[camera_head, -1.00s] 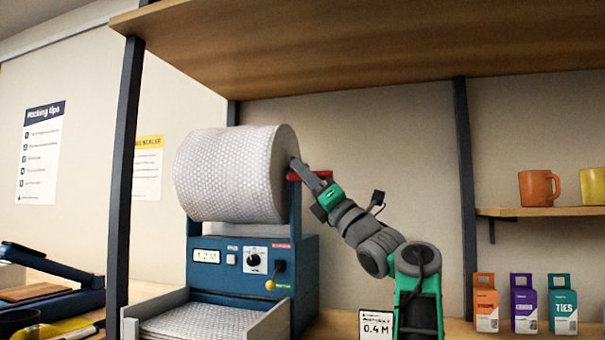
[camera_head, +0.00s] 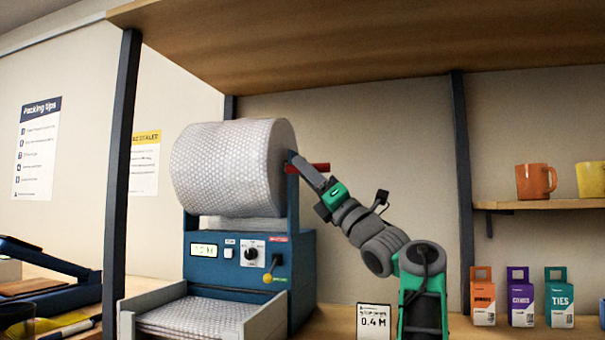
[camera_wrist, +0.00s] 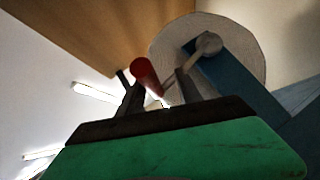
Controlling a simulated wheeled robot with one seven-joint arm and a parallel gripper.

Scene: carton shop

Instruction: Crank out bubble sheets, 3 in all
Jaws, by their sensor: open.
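The bubble-wrap dispenser has a blue body (camera_head: 205,270) with a large white bubble roll (camera_head: 225,170) on top. A small display (camera_head: 203,250), a dial (camera_head: 251,253) and a yellow-tipped lever (camera_head: 268,278) are on its front; the display reading is blurred. Bubble sheet (camera_head: 200,318) lies in the tray (camera_head: 262,330) below. My gripper (camera_head: 300,164) is at the red crank handle (camera_head: 321,167) on the roll's right side. In the wrist view, the red handle (camera_wrist: 145,73) shows close to the left finger of my open gripper (camera_wrist: 159,88); contact is unclear.
A small card (camera_head: 374,322) reading 0.4 M stands right of the dispenser. Several coloured boxes (camera_head: 522,302) stand further right under a shelf with mugs (camera_head: 536,181). A dark post (camera_head: 120,180) rises at left, and a wooden shelf (camera_head: 340,45) spans overhead.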

